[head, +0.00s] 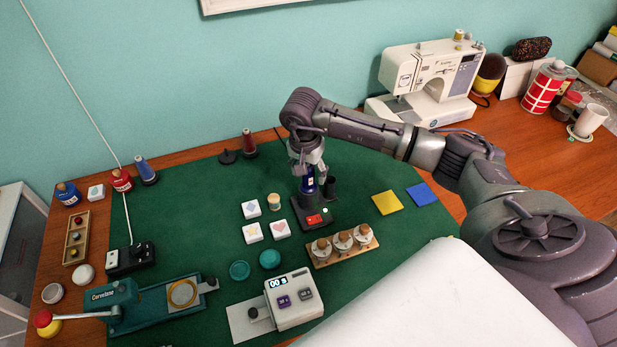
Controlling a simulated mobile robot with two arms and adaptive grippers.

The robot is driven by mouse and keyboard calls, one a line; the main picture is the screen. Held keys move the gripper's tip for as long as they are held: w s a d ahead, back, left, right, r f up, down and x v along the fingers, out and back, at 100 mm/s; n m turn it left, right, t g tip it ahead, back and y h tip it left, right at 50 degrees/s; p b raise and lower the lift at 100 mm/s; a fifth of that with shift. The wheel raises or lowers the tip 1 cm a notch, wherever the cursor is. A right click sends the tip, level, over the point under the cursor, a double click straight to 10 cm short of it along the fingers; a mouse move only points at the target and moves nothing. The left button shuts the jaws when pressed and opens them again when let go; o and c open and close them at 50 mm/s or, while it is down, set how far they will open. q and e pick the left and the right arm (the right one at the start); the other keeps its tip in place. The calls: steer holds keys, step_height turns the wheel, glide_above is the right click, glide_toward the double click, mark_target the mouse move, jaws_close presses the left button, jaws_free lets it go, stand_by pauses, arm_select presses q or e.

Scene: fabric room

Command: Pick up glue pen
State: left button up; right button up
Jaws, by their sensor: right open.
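A slim dark blue pen-like item (308,186), which looks like the glue pen, stands upright in a dark holder (322,225) with a red panel on the green mat. My right gripper (309,176) is open and points down directly over it, with the fingertips around or just beside its upper end. The top of the item is hidden by the fingers, and I cannot tell whether they touch it. My left gripper is not in view.
A wooden rack (343,246) with several corked jars stands just in front of the holder. A sewing machine (428,80) stands behind my right arm.

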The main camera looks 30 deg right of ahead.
steer(key=shift+w+d+f, duration=0.15)
steer(key=shift+d+f, duration=0.05)
steer(key=shift+f, duration=0.9)
steer(key=shift+r, duration=0.1)
steer(key=c, duration=1.2)
steer(key=shift+o, duration=0.2)
